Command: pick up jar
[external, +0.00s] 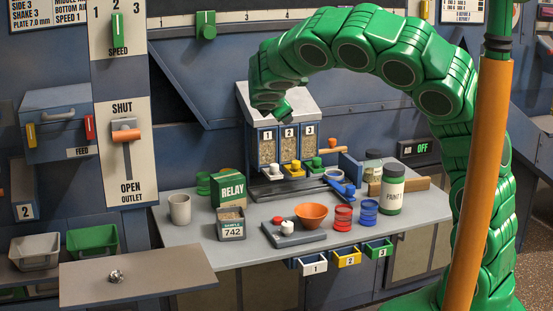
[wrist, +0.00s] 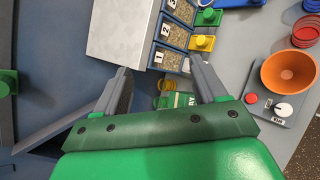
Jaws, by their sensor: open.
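A labelled jar reading PAINT (external: 392,190), white with a dark lid and a green base, stands upright on the grey worktop's right side. A second, clear jar with a pale lid (external: 374,158) stands behind it, partly hidden. My green arm arches over the bench. My gripper (external: 280,108) is high at the back, left of both jars and apart from them, above the numbered bins. In the wrist view my gripper (wrist: 164,76) is open with nothing between its fingers. Neither jar can be made out in the wrist view.
The worktop (external: 190,235) also holds a white cup (external: 180,209), a green RELAY box (external: 228,187), a sample tin (external: 231,224), an orange bowl (external: 311,216), and red (external: 343,217) and blue (external: 367,213) spools. An orange post (external: 478,180) stands in the right foreground.

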